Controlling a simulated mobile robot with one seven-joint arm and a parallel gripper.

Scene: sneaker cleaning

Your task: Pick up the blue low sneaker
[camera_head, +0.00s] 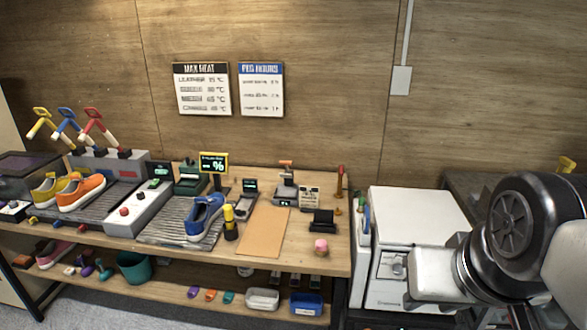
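The blue low sneaker (205,216) stands on a grey ribbed mat (165,232) near the middle of the wooden bench. A yellow and black bottle-like object (229,222) stands close at its right. My arm fills the right side of the view, well apart from the sneaker, in front of a white cabinet. The fingers of my gripper cannot be made out.
An orange sneaker (82,192) and a yellow one (50,190) sit on another mat at left. A grey box with a red button (137,210) stands between the mats. A bare tan sheet (264,232) lies right of the blue sneaker. A small sign (214,163) rises behind it. A white cabinet (415,215) stands right of the bench.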

